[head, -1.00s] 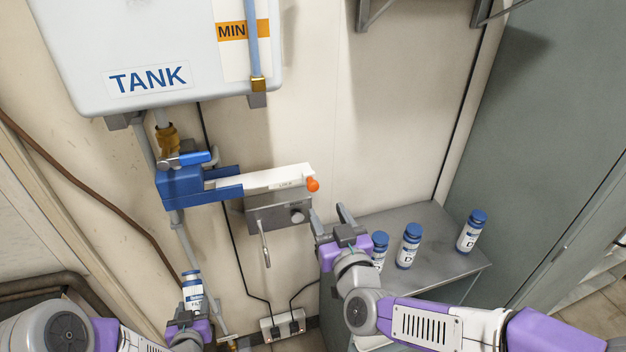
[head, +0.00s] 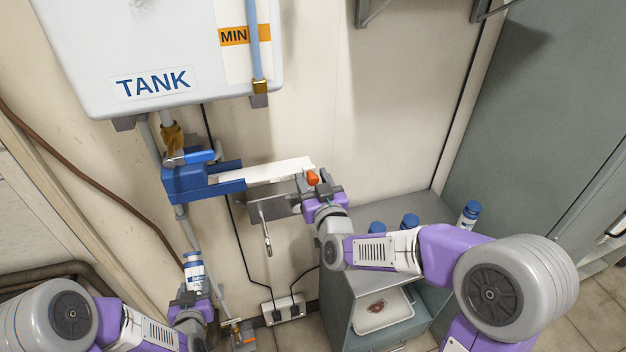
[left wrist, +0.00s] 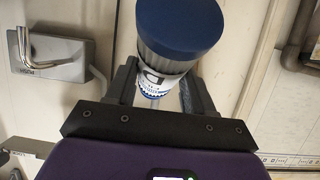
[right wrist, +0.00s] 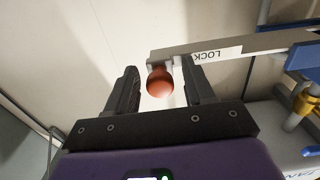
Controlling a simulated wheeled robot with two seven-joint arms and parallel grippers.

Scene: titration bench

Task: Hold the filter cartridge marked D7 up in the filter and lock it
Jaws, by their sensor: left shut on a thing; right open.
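My left gripper (head: 192,297) is shut on a blue-capped white cartridge (head: 195,272), held upright below the filter head. In the left wrist view the cartridge (left wrist: 180,35) sits between the fingers; a letter D shows on its label, the rest is hidden. The blue filter head (head: 185,182) is on the wall under the tank, with a white lock lever (head: 270,172) reaching right to an orange-red knob (head: 312,178). My right gripper (head: 322,195) is open at the knob. In the right wrist view the knob (right wrist: 160,82) is between the open fingers, and the lever reads LOCK.
Several other blue-capped cartridges (head: 410,221) stand on the grey cabinet (head: 430,205) at right, partly behind my right arm. A white tray (head: 372,322) sits on a lower shelf. A grey bracket (head: 268,208) with a hanging handle is below the lever. A pipe runs down beside the held cartridge.

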